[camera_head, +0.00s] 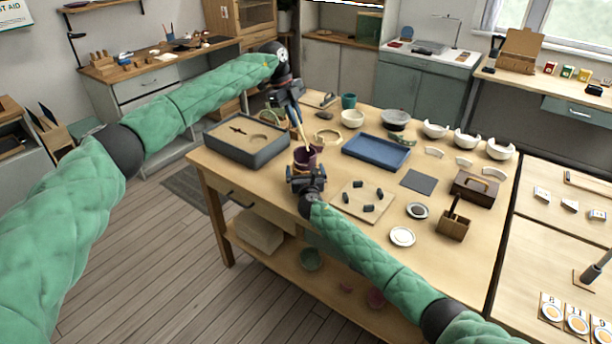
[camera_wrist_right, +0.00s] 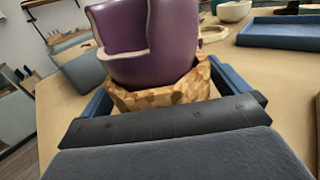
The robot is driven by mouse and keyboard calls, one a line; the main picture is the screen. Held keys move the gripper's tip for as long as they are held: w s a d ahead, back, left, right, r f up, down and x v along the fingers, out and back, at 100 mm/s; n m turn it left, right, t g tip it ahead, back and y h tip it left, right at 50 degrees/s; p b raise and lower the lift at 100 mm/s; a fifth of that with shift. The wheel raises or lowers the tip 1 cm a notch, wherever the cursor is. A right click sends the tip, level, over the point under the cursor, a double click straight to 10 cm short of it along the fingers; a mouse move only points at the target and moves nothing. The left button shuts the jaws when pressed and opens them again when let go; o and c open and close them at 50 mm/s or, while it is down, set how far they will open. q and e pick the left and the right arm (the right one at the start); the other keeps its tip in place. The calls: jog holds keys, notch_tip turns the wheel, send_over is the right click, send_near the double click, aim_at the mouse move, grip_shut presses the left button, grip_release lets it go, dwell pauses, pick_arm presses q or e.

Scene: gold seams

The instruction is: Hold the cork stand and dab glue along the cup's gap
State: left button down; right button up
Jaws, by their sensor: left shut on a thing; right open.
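The purple cup (camera_head: 305,157) stands in the cork stand (camera_wrist_right: 165,94) near the table's front edge. In the right wrist view the cup (camera_wrist_right: 172,48) has a gap in its wall with pale broken edges. My left gripper (camera_head: 291,104) is above and behind the cup, shut on a thin wooden glue stick (camera_head: 300,129). The stick slants down to the cup; I cannot tell whether its tip touches. My right gripper (camera_head: 304,180) is low at the cup's near side, open, with its blue fingers on either side of the cork stand.
A grey box (camera_head: 246,152) with a sandy top stands left of the cup. A blue tray (camera_head: 376,152) lies to the right, and a board with several dark pegs (camera_head: 347,209) is at the near right. White bowls (camera_head: 435,130) and shards stand farther right.

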jog(key=shift+w, duration=0.1)
jog(key=c, duration=0.9)
dwell(0.3)
